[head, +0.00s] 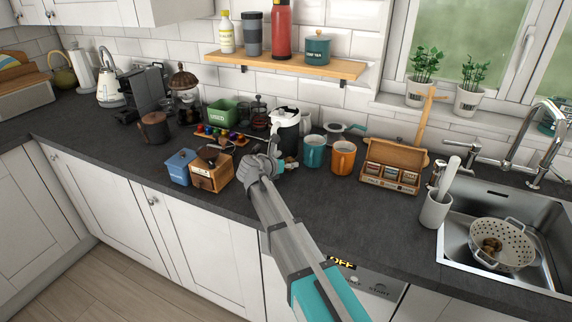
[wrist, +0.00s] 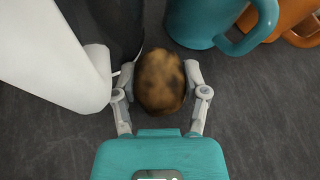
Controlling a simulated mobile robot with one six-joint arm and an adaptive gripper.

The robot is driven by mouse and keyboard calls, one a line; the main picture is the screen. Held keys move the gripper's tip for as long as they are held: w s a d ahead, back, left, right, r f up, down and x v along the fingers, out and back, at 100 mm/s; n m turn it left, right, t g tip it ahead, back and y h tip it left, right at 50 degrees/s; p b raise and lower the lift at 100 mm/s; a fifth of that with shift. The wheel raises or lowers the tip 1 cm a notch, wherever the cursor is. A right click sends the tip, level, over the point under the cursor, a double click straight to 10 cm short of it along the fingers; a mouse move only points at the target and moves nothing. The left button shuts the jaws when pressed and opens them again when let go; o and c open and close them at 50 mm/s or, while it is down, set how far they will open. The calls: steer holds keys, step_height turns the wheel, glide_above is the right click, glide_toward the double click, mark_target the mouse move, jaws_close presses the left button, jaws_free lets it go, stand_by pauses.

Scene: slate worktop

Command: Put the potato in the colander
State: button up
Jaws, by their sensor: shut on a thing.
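The potato (wrist: 160,82), brown and mottled, sits between the two fingers of my gripper (wrist: 162,88) in the wrist view, and the fingers are shut on it. In the head view my gripper (head: 280,163) is over the middle of the worktop, by the white pot and the teal mug, and mostly hides the potato. The colander (head: 514,246), pale with holes and two handles, stands in the sink at the far right, well away from my gripper. A brown lump (head: 491,246) lies inside it; I cannot tell exactly what it is.
A teal mug (head: 314,151) and an orange mug (head: 343,158) stand just right of my gripper. A wooden tea box (head: 392,166), a white utensil crock (head: 435,210) and a tap (head: 545,145) stand towards the sink (head: 460,262). A wooden grinder (head: 210,173) is at left.

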steer(key=shift+f, duration=0.15)
steer(key=o, duration=1.2)
steer(key=shift+o, duration=0.2)
steer(key=shift+r, duration=0.2)
steer(key=shift+s+a+r, duration=0.1)
steer(key=shift+s+a, duration=0.05)
steer(key=shift+s, duration=0.1)
steer(key=p+v, duration=0.4)
steer(key=v, duration=0.6)
steer(key=shift+s+a+r, duration=0.15)
steer(key=shift+s+a+r+p, duration=0.1)
steer(key=shift+s+a+p, duration=0.15)
steer(key=shift+s+p, duration=0.1)
